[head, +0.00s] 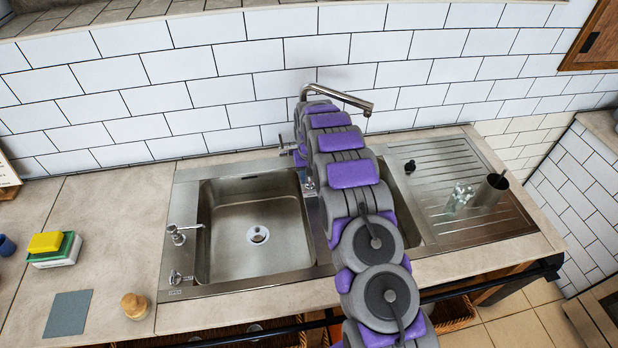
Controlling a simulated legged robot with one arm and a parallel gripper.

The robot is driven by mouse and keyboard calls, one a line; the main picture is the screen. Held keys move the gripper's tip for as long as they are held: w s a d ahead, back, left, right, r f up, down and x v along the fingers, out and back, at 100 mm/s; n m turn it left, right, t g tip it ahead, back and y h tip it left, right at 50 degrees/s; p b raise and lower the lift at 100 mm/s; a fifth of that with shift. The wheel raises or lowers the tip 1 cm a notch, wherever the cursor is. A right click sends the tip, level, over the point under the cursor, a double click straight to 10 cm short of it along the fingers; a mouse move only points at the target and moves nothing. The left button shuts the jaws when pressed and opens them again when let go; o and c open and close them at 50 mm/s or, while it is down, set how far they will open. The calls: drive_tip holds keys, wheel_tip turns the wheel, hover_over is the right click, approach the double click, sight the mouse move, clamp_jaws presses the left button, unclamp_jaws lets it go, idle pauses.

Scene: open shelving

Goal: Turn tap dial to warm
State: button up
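The metal tap (350,99) stands behind the sink, its spout reaching to the right above my arm. A small metal piece that looks like the tap dial (286,146) sticks out to the left of the tap's base. My arm reaches from the bottom of the view up to the tap and hides its base and stem. My gripper (299,153) is at the far end of the arm, close beside the dial. Its fingers are mostly hidden, so I cannot tell whether they touch the dial or are open. The dial's setting is too small to read.
The left sink basin (230,240) is empty. A drainboard (450,160) on the right holds a clear glass (459,197) and a metal cup (491,189). A yellow sponge (45,242) on a green-and-white block lies on the left counter. A tiled wall (220,90) stands close behind the tap.

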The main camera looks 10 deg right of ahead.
sight(309, 180)
wheel_tip(309, 180, up, 16)
drive_tip(key=p, duration=0.1)
drive_tip(key=shift+p, duration=0.35)
drive_tip(key=shift+r, duration=0.1)
